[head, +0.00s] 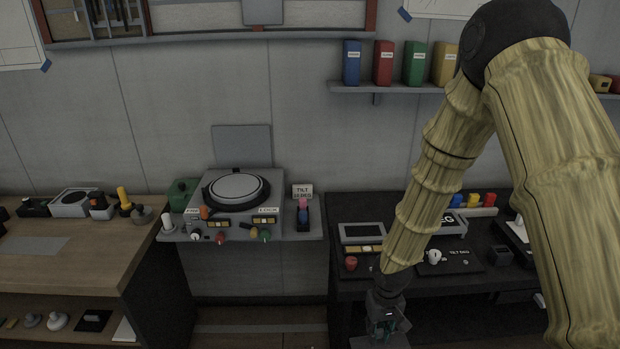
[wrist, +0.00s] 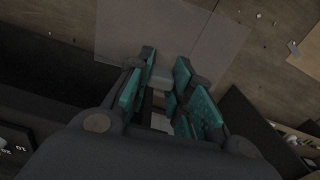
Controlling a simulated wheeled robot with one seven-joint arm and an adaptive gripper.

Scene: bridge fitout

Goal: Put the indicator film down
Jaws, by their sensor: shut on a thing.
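My gripper (head: 388,322) hangs low at the front edge of the dark right-hand bench in the head view.
The dark bench (head: 345,290) carries displays and controls. A grey shelf unit with a round dial (head: 237,188) stands in the middle, and a wooden bench (head: 85,255) at left.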

